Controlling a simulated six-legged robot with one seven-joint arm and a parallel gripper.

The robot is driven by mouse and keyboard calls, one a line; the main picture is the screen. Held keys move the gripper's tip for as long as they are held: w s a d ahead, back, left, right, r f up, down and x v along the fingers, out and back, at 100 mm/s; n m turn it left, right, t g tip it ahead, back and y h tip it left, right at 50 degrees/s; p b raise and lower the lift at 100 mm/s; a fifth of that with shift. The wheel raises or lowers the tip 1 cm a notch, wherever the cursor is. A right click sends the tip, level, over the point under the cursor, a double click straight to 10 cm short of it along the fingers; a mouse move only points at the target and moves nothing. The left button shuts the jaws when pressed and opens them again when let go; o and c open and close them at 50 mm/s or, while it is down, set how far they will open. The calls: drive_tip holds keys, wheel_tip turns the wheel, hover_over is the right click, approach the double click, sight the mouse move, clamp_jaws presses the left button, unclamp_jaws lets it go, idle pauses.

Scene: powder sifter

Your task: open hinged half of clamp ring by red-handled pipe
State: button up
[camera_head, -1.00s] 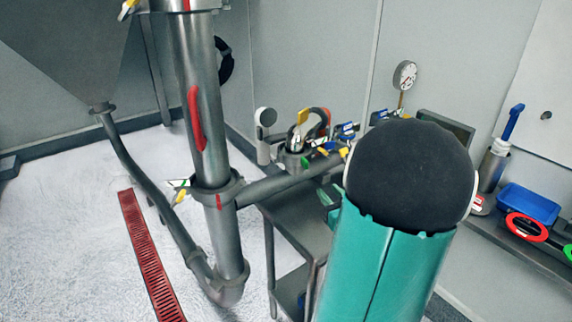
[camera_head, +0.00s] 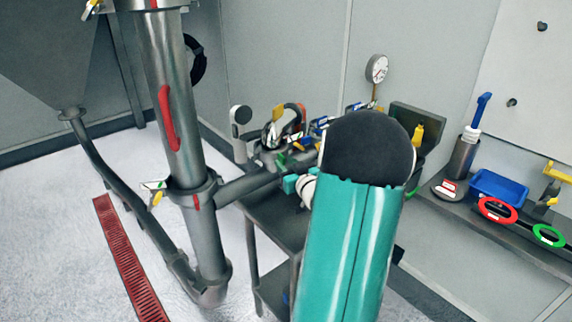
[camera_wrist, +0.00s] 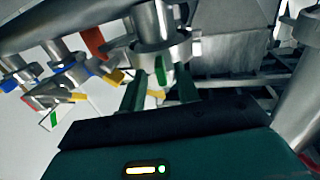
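The red-handled pipe (camera_head: 175,80) is a tall steel tube at left in the head view, with a long red handle (camera_head: 167,118) on its side. A clamp ring (camera_head: 192,192) surrounds its lower joint, with a yellow tab (camera_head: 157,198) at its left; I cannot tell whether it is shut. Another joint shows at the pipe's top, cut by the frame. In the wrist view my gripper (camera_wrist: 158,82) has its two teal fingers apart with nothing between them. Beyond them is a steel fitting with a green tab (camera_wrist: 160,70); I cannot tell which fitting it is.
A grey bench (camera_head: 275,222) with several fittings stands behind my arm. A side pipe runs from the clamp joint toward it. A shelf at right holds a blue tray (camera_head: 498,187) and a red ring (camera_head: 497,210). Open floor with a red grate (camera_head: 128,262) lies at left.

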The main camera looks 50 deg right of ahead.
drive_tip(key=shift+w+d, duration=0.1)
drive_tip(key=shift+w, duration=0.15)
clamp_jaws()
